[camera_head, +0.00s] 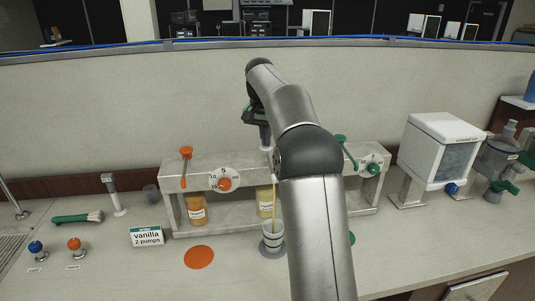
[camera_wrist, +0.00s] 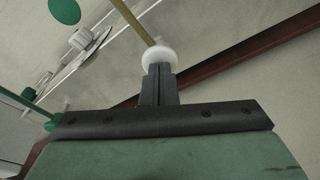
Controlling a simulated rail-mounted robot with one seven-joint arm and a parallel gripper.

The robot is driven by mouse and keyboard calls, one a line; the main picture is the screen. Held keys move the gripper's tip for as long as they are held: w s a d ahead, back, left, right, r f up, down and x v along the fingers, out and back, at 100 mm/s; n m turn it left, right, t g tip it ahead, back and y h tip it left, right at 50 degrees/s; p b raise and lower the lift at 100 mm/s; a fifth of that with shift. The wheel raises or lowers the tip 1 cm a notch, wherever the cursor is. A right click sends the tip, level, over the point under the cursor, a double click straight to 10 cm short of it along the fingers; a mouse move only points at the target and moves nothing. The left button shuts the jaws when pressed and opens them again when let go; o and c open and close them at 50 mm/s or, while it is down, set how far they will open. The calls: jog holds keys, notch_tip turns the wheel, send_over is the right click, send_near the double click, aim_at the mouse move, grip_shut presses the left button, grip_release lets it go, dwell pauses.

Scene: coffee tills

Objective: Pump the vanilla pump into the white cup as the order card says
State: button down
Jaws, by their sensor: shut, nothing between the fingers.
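The order card (camera_head: 146,237) reads "vanilla 2 pumps". The white cup (camera_head: 272,238) stands upright on the counter below the middle of the dispenser rack, partly behind my arm. A bottle with a pale yellow label (camera_head: 264,203) stands behind it; I cannot read the label. My gripper (camera_head: 266,142) is shut and empty, pointing down at a white knob (camera_wrist: 160,57). The fingertips touch or nearly touch the knob. A tan rod (camera_wrist: 135,22) runs from the knob. A thin yellowish line shows above the cup; I cannot tell whether it is rod or syrup.
The rack (camera_head: 230,160) also carries an orange lever (camera_head: 185,153), an orange dial (camera_head: 224,184) and a green dial (camera_head: 373,168). An orange disc (camera_head: 199,257) lies on the counter. A white dispenser (camera_head: 438,150) stands right. My arm hides the rack's right-middle part.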

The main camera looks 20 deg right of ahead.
jog(key=shift+f+p, duration=0.1)
jog(key=shift+p, duration=0.2)
jog(key=shift+r+p, duration=2.35)
notch_tip(320, 180, up, 6)
jog(key=p, duration=0.2)
